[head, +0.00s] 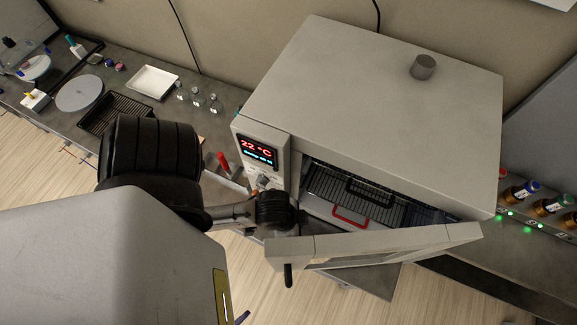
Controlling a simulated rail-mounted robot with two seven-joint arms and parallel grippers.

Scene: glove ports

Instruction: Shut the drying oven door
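The drying oven (375,95) is a large light-grey box with a lit display reading 22 °C at its front left. Its door (390,247) stands partly open, with the right end near the oven's right front corner and the left end swung out. A dark handle (288,275) sticks out from the door's outer face near that free end. My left arm comes in from the left, and its dark wrist end is over the gap between the control panel and the door's free end. Its fingertips cannot be made out, nor whether they touch the door. My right gripper is not in view.
Wire racks (330,180) with a black-handled and a red-handled piece show inside the oven. A red-capped item (223,162) stands left of the oven. Glass bottles, a white tray (153,82) and a dark rack (115,113) are further left. Capped vials (520,191) stand at right.

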